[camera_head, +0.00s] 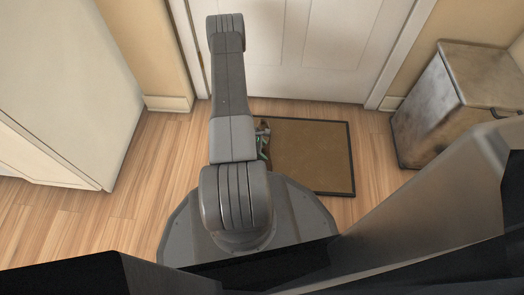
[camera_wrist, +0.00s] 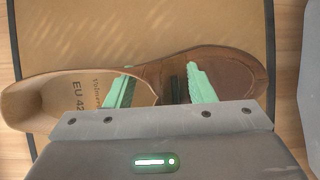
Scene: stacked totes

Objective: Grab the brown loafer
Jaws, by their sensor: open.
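The brown loafer (camera_wrist: 232,72) lies on a brown doormat (camera_wrist: 130,25) in the wrist view, its toe to the right and its heel to the left. Its tan insole shows printed lettering. My gripper (camera_wrist: 162,82) is open, with its two green fingers apart over the middle of the shoe. One finger overlaps the shoe's opening and the other overlaps its front part. I cannot tell whether they touch it. The near side of the loafer is hidden by the gripper body. In the head view my arm covers most of the shoe, and the green fingers (camera_head: 263,142) show beside the arm.
The doormat (camera_head: 310,155) has a dark border and lies before a white door (camera_head: 330,45). A worn metal bin (camera_head: 430,110) stands to the right. A white cabinet (camera_head: 65,80) stands to the left. Wooden floor (camera_head: 150,150) is clear between cabinet and mat.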

